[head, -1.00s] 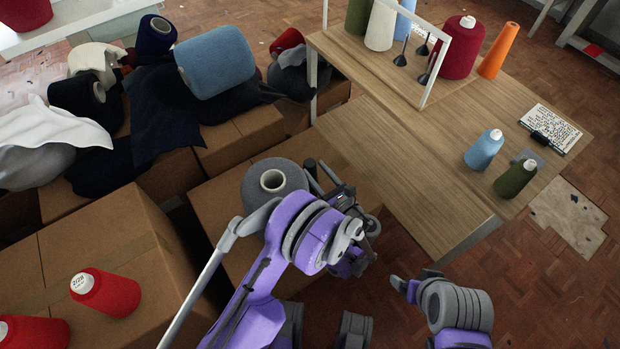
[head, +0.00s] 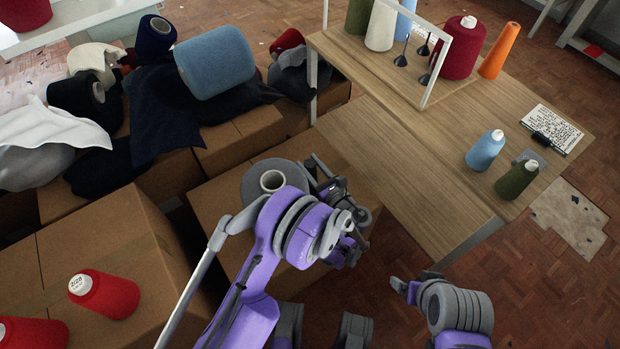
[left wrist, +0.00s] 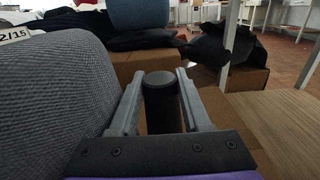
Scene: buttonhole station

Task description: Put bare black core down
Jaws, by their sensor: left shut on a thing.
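My left gripper (head: 322,178) is over the cardboard box beside the table, just right of a large grey yarn cone (head: 250,183). In the left wrist view its two grey fingers (left wrist: 161,98) are shut on a bare black core (left wrist: 161,102), which stands upright between them. The core's lower end is hidden, so I cannot tell whether it touches the box. In the head view the gripper and arm largely hide the core. The grey cone (left wrist: 55,95) fills the left of the wrist view.
A wooden table (head: 400,165) stands to the right, with a light blue cone (head: 484,152), a green cone (head: 516,180) and a white frame (head: 437,85). Red cones (head: 104,294) sit on a box at lower left. Dark cloth (head: 160,115) and a blue cone (head: 215,62) lie behind.

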